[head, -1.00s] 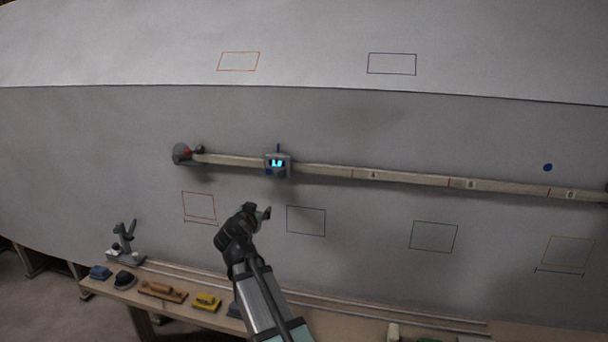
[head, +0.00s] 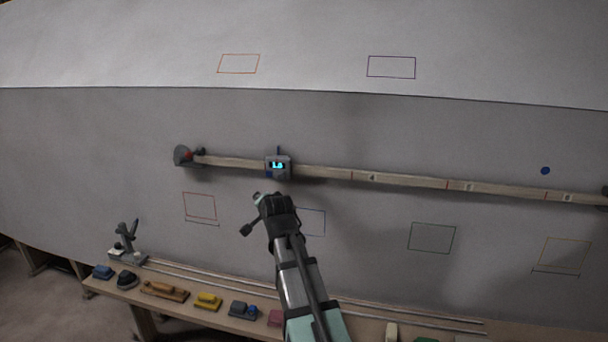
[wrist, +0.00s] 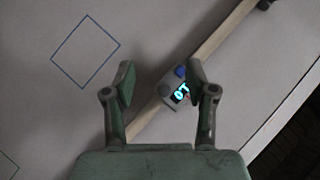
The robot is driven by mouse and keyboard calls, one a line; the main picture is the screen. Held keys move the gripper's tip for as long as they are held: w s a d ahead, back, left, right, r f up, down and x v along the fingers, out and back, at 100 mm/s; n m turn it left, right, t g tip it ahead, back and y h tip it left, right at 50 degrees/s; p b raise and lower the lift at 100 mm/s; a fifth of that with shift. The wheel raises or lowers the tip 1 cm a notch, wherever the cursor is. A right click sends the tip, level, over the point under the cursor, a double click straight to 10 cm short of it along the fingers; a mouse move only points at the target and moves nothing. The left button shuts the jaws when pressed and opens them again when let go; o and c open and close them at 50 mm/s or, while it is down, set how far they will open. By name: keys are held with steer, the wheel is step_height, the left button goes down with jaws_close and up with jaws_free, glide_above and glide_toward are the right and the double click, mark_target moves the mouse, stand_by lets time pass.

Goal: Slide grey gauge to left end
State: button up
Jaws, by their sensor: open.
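The grey gauge (head: 278,167) sits on a long pale wooden batten (head: 405,178) on the hull, close to the batten's left end (head: 203,159). Its lit display seems to read 1.6. In the wrist view the gauge (wrist: 178,92) shows its lit display and a blue button, nearer the right finger. My gripper (head: 251,213) is below and slightly left of the gauge in the head view. In the wrist view my gripper (wrist: 160,80) is open, its two green fingers apart with nothing held. I cannot tell how far the fingertips stand from the hull.
A dark round fitting with red (head: 184,156) sits at the batten's left end. Outlined rectangles, such as a red one (head: 200,206), mark the hull. A bench (head: 180,303) below carries several blocks and tools. The batten between gauge and left end looks clear.

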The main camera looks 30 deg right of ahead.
steer(key=s+d+r+m+t+p, duration=0.1)
steer(key=s+d+r+m+p, duration=0.2)
steer(key=s+d+r, duration=0.2)
steer(key=shift+d+r+m, duration=0.3)
steer(key=shift+d+r, duration=1.55)
steer(key=shift+d, duration=1.25)
